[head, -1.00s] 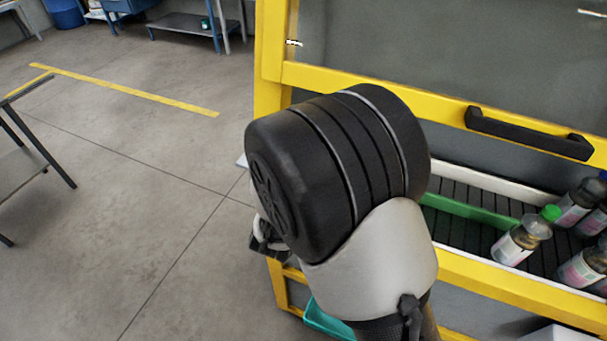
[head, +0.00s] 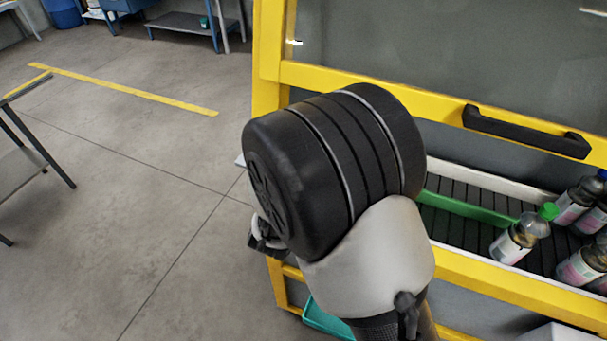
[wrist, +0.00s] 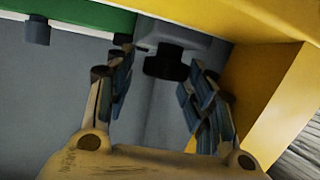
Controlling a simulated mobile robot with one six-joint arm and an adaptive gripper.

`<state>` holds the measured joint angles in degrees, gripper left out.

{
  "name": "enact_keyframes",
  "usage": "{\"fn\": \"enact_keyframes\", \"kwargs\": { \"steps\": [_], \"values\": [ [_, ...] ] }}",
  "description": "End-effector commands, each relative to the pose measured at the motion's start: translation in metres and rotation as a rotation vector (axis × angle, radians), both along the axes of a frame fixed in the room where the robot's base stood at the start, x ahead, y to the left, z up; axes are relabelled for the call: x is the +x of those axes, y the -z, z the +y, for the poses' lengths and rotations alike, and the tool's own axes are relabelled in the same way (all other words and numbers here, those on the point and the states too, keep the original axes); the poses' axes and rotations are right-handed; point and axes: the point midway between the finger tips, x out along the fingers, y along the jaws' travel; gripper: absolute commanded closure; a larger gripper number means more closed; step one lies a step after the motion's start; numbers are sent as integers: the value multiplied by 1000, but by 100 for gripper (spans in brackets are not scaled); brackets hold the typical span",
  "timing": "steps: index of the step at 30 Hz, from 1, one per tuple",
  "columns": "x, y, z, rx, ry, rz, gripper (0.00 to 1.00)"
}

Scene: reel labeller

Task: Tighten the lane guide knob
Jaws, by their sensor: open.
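A black lane guide knob (wrist: 167,63) hangs under a grey bracket (wrist: 178,36) in the upper middle of the wrist view. My gripper (wrist: 158,76) is open. Its two fingers stand left and right of the knob, with the tips close to it. I see a gap on each side, but cannot tell how far the knob reaches between the fingers. The green lane guide (head: 475,211) runs along the dark conveyor in the head view. In that view my arm hides the knob and the fingers.
A yellow machine frame (head: 345,84) with a black handle (head: 527,132) stands behind my arm. A yellow post (wrist: 262,100) is close right of my gripper in the wrist view. Several bottles (head: 520,238) stand on the conveyor at right.

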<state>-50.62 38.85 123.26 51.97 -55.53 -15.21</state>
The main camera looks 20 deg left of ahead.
Motion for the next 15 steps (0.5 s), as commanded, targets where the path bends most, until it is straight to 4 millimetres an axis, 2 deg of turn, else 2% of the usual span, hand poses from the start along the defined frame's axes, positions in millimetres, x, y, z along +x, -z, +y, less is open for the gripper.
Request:
{"fn": "enact_keyframes", "kwargs": {
  "steps": [8, 15],
  "values": [
    [-5, -3, 5, 2, -14, -1, 43],
    [-34, -16, 1, 3, -14, -2, 43]
  ]
}}
